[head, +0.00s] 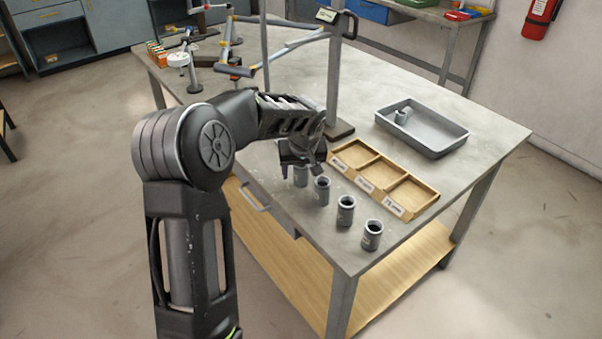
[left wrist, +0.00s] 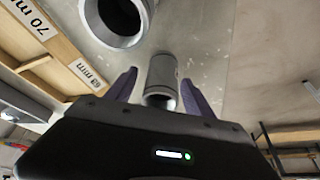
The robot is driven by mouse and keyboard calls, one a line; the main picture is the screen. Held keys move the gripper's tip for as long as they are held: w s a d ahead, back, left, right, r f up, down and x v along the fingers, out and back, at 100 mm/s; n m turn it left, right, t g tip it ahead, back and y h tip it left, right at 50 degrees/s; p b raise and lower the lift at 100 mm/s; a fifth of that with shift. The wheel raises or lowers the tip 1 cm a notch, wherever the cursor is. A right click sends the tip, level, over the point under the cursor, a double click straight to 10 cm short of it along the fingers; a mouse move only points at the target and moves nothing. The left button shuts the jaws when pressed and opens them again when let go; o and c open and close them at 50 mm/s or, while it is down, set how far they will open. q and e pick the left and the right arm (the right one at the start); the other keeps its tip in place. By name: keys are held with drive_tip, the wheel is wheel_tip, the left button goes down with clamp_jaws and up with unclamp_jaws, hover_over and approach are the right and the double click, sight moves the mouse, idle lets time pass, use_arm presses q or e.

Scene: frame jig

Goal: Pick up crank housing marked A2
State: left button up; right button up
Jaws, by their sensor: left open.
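Several grey cylindrical housings stand upright in a row along the bench's front edge: one at the far end (head: 301,176), then a second (head: 321,191), a third (head: 345,211) and a nearest one (head: 372,235). Their markings are too small to read, so I cannot tell which is A2. My left gripper (head: 302,161) is open, pointing down over the far-end housing and partly covering it. In the left wrist view, a housing (left wrist: 161,76) shows between the open fingers of the left gripper (left wrist: 159,77), and another housing (left wrist: 118,18) is beside it. My right gripper is out of view.
A wooden tray (head: 426,207) with three labelled compartments lies behind the row. A dark upright post (head: 334,85) stands close behind my left gripper; a jointed frame (head: 228,68) is at the back left.

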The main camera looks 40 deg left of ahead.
use_arm(q)
clamp_jaws()
idle(0.6)
